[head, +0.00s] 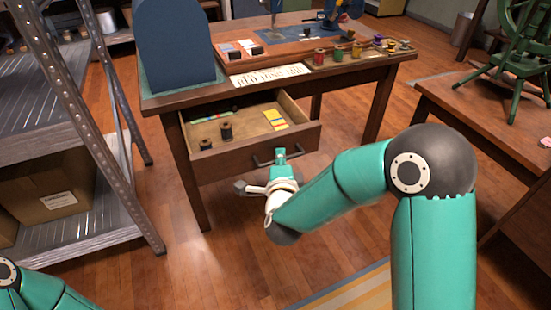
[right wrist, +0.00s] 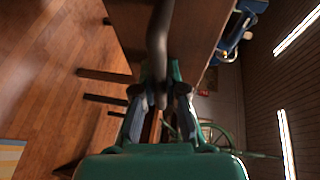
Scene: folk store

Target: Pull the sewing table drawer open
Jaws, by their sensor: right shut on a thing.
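The sewing table (head: 345,76) stands in the middle of the head view. Its drawer (head: 225,166) is pulled out toward me, and its inside shows with dark spools (head: 226,131) and small coloured cards (head: 275,119). The drawer has a dark bar handle (head: 277,155) on its front. My right gripper (head: 281,160) is at this handle, shut on it. The right wrist view shows the dark handle (right wrist: 159,45) running between the two fingers (right wrist: 160,95). My left gripper is out of view; only part of my left arm shows at the lower left.
A metal shelf (head: 105,150) with a cardboard box (head: 55,185) stands at the left. Thread spools (head: 338,54) and a blue case (head: 178,45) are on the tabletop. A second wooden table (head: 460,110) with a green spinning wheel (head: 520,50) is at the right. A striped rug (head: 350,292) lies in front.

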